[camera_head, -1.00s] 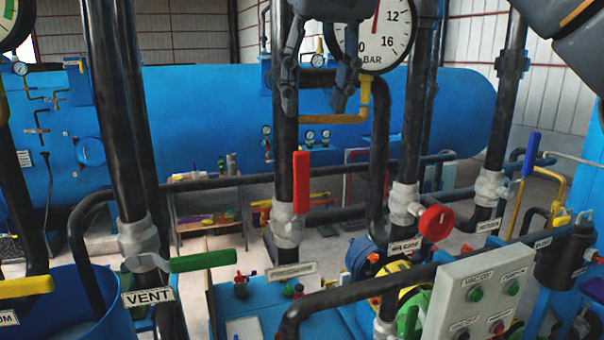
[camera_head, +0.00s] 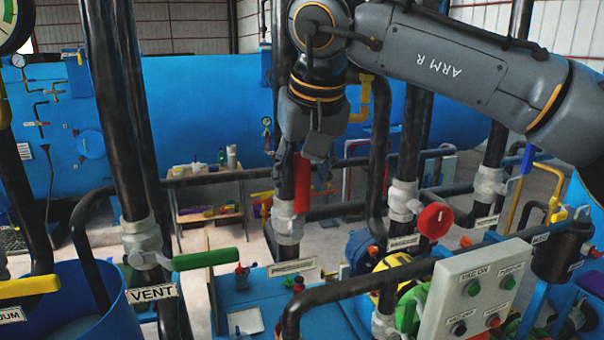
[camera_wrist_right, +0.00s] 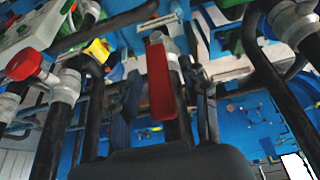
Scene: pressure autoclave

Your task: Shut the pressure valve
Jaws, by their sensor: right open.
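The pressure valve (camera_head: 287,222) is a grey body on a black vertical pipe, above a label (camera_head: 292,267) reading PRESSURE. Its red lever handle (camera_head: 302,186) stands upright along the pipe. My right gripper (camera_head: 304,152) comes from above and points down, open, with its fingers at the handle's upper part. In the right wrist view the red handle (camera_wrist_right: 160,85) appears between the two open fingers. I cannot tell whether they touch it. My left gripper is not in view.
A green VENT lever (camera_head: 204,259) and a yellow lever (camera_head: 30,287) are at left. A red round knob (camera_head: 435,220) and a control box (camera_head: 475,290) with buttons are at right. Black pipes stand close around the valve. A large blue tank (camera_head: 200,105) lies behind.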

